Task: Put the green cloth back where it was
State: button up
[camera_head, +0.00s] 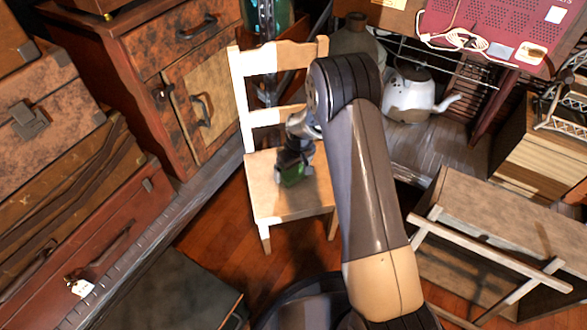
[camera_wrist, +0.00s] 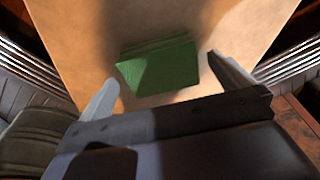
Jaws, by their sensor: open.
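The green cloth (camera_wrist: 160,66) looks like a small folded block in the wrist view. It lies on the light wooden seat of the chair (camera_wrist: 238,30). In the head view the cloth (camera_head: 291,174) shows on the seat, partly hidden by my gripper. The chair (camera_head: 283,60) stands upright in the middle of the head view. My gripper (camera_wrist: 158,72) is open, with one finger at each side of the cloth and a gap on both sides. In the head view my gripper (camera_head: 290,165) is low over the seat. Contact with the cloth cannot be told.
A wooden cabinet (camera_head: 180,80) stands left of the chair, with stacked suitcases (camera_head: 70,190) at far left. A white kettle (camera_head: 408,95) and a grey jug (camera_head: 355,38) are behind my arm. A wooden crate-like piece (camera_head: 500,225) is at right.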

aim_at(297, 175)
notch_tip(297, 175, up, 11)
jog(key=s+d+p, duration=0.1)
jog(key=p, duration=0.2)
jog(key=shift+s, duration=0.2)
jog(key=shift+f, duration=0.15)
jog(key=shift+c, duration=0.3)
